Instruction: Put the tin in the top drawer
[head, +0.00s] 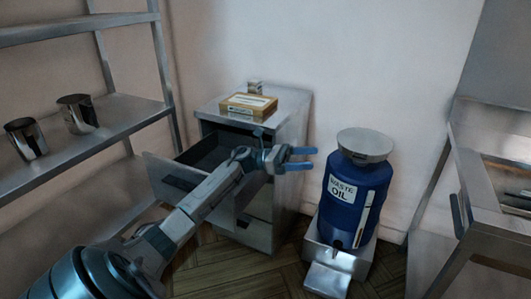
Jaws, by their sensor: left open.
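A flat gold tin-like box (248,104) with a pale label lies on top of the grey metal cabinet. A small can (255,87) stands just behind it; I cannot tell for sure which one is the tin. The cabinet's top drawer (163,177) is pulled out to the left, and its dark inside shows partly behind my arm. My left gripper (313,159), with blue fingers, is open and empty. It appears in front of the cabinet's right side, lower in the picture than the box and apart from it. My right gripper is not in view.
A blue waste oil drum (343,205) with a metal pan on top stands right of the cabinet. A metal shelf (110,122) with two steel cups is at the left. A steel counter (478,190) is at the right. Some wooden floor is clear.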

